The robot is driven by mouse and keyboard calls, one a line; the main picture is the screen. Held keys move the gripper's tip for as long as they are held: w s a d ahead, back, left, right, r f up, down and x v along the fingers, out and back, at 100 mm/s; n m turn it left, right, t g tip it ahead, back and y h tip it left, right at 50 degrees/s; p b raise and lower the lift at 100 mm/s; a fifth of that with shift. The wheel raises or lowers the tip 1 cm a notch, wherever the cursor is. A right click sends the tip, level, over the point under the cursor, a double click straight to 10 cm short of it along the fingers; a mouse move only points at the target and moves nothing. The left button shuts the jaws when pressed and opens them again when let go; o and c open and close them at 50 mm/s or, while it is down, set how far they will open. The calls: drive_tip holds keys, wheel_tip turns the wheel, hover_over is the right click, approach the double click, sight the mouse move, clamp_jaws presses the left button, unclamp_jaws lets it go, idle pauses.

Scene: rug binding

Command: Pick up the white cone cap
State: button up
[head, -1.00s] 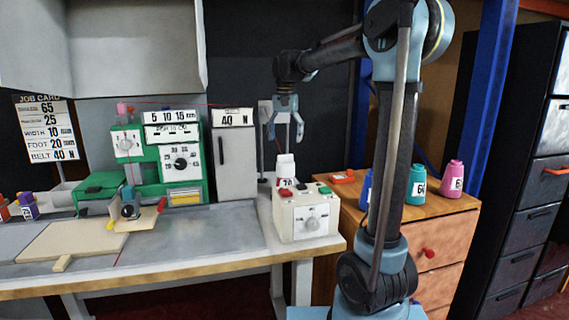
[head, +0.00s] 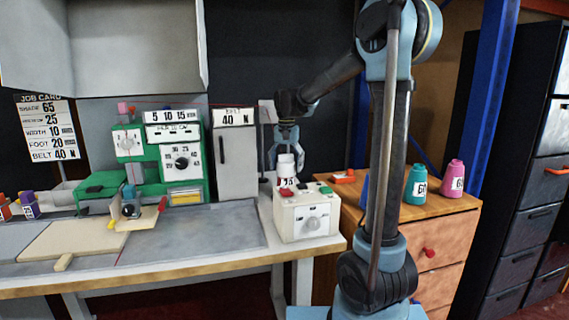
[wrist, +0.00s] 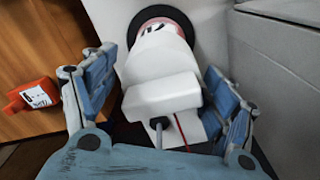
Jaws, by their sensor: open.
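The white cone cap (head: 286,159) sits upright on top of a labelled spool (head: 287,180) behind the white control box. In the wrist view the white cap (wrist: 162,95) is close up, with a dark ring behind it at the top. My gripper (head: 286,166) is over it, pointing down. In the wrist view my gripper (wrist: 158,72) is open, with one blue finger on each side of the white piece. Gaps show between the fingers and the cap, so it is not gripped. The spool's lower part is hidden by the control box.
The control box (head: 308,216) with buttons and a knob stands just in front. A tall grey cabinet (head: 236,162) and a green machine (head: 97,183) are to the left. Teal (head: 415,186) and pink (head: 453,179) bottles and an orange item (head: 343,177) are on the wooden drawer unit.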

drive_tip(key=shift+f, duration=0.25)
drive_tip(key=c, duration=1)
drive_tip(key=shift+o, duration=0.2)
drive_tip(key=shift+r, duration=0.1)
